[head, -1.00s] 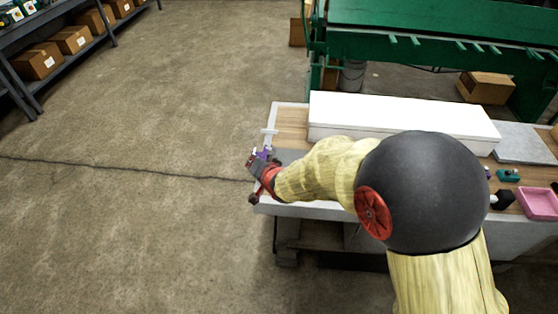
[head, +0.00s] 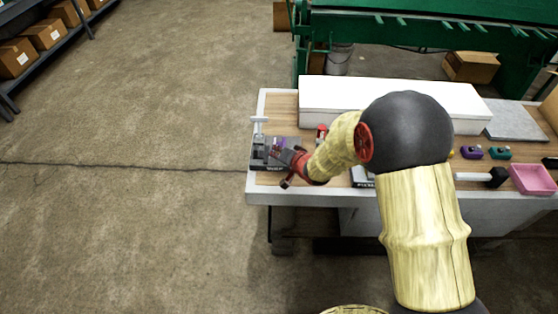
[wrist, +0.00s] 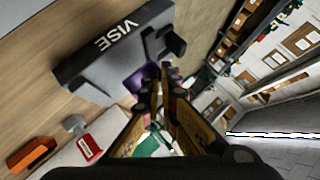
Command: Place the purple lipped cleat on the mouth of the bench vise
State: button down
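The bench vise (head: 259,160) stands at the left end of the bench. It is a dark block with a pale upright handle, and its labelled base (wrist: 110,42) fills the upper left of the wrist view. The purple lipped cleat (head: 280,142) is at my fingertips beside the vise. In the wrist view the purple cleat (wrist: 137,80) shows close to the vise jaws, partly hidden behind my fingers. My gripper (wrist: 159,80) has its fingertips close together and appears shut on the cleat. I cannot tell whether the cleat touches the vise.
A long white box (head: 390,102) lies along the back of the bench (head: 284,104). Another purple block (head: 472,152), a teal block (head: 499,153), a black-headed mallet (head: 496,177) and a pink tray (head: 532,179) are at the right. Floor is clear left of the bench.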

aim_at(279, 166)
jog(key=shift+w+d+f, duration=0.15)
jog(key=shift+d+f, duration=0.15)
jog(key=shift+f, duration=0.1)
jog(key=shift+w+d+f+b, duration=0.15)
jog(key=shift+f+b, duration=0.65)
jog(key=shift+f, duration=0.85)
jog(key=shift+f, duration=0.1)
jog(key=c, duration=2.4)
grip_release()
jog(key=o, duration=0.4)
jog(key=shift+c, duration=0.2)
